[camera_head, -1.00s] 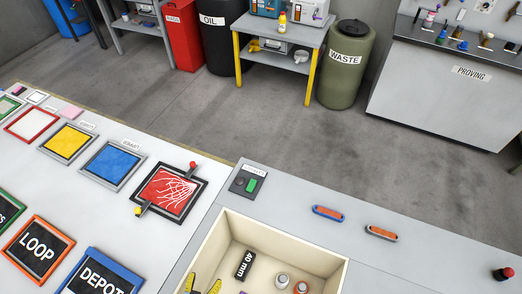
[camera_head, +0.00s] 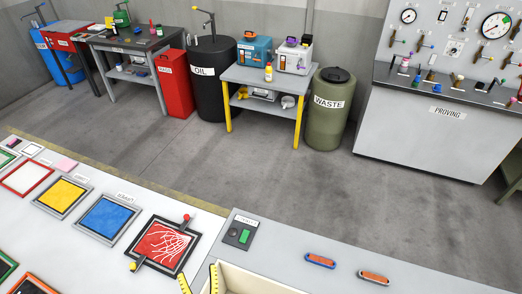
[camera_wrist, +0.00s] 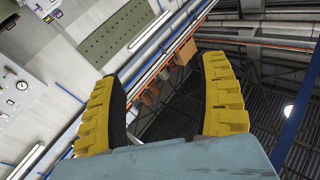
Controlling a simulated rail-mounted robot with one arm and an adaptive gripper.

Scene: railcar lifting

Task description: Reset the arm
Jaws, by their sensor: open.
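My gripper (camera_wrist: 160,100) shows in the wrist view with two yellow ribbed fingers spread wide apart. Nothing is between them. The view beyond the fingers is tilted and takes in wall panels, pipes and a dark ceiling structure. In the head view the yellow fingertips (camera_head: 198,280) just show at the bottom edge, by the corner of the cream bin (camera_head: 235,275). Most of the gripper and all of the arm are out of that view.
The bench (camera_head: 100,222) holds a yellow panel (camera_head: 62,197), a blue panel (camera_head: 109,219) and a red panel with white lines (camera_head: 162,244). A waste drum (camera_head: 328,120), an oil drum (camera_head: 208,90) and a proving bench (camera_head: 425,130) stand beyond. The floor (camera_head: 290,185) between is clear.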

